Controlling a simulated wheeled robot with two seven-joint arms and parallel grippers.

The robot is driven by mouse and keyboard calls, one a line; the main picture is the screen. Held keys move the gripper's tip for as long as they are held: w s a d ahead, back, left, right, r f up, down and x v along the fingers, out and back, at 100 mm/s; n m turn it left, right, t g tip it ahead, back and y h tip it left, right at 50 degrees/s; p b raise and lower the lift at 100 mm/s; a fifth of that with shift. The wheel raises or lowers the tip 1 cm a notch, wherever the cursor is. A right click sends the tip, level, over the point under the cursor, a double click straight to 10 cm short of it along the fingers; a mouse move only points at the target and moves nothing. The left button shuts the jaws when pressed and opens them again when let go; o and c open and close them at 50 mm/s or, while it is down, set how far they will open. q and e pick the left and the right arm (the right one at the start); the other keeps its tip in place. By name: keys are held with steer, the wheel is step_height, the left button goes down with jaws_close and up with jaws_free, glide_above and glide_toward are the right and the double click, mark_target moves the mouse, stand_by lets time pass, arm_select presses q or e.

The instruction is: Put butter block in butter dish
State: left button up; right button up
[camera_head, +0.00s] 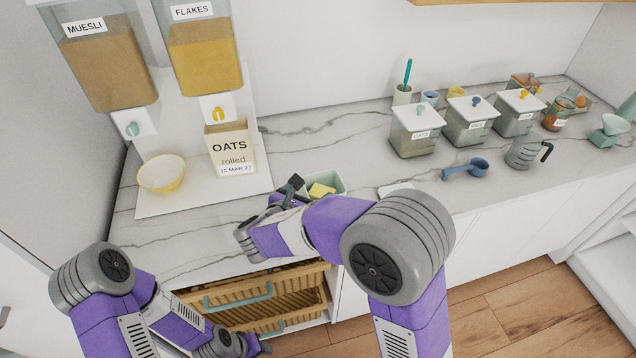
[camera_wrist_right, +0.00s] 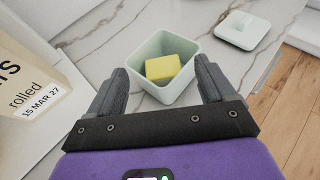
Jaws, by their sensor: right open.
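The yellow butter block (camera_wrist_right: 170,68) lies inside the pale green butter dish (camera_wrist_right: 153,45), tilted a little against the walls. In the head view the butter block (camera_head: 320,190) shows inside the dish (camera_head: 338,181), partly hidden by my right arm. My right gripper (camera_wrist_right: 160,78) is open and empty, with its fingers over the near side of the dish, one at each side; I cannot tell if they touch it. In the head view the right gripper (camera_head: 288,190) is at the dish's left. My left gripper (camera_head: 262,347) is low by the drawers, mostly hidden.
A pale green lid (camera_wrist_right: 242,30) lies on the counter right of the dish. An oats box (camera_head: 232,148) and a yellow bowl (camera_head: 162,173) stand at left. Canisters (camera_head: 414,130), a blue scoop (camera_head: 466,169) and a jug (camera_head: 522,154) stand at right.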

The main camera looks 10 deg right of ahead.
steer(key=v, duration=0.4)
steer(key=shift+s+a+r, duration=0.15)
steer(key=shift+s+a, duration=0.05)
steer(key=shift+s, duration=0.05)
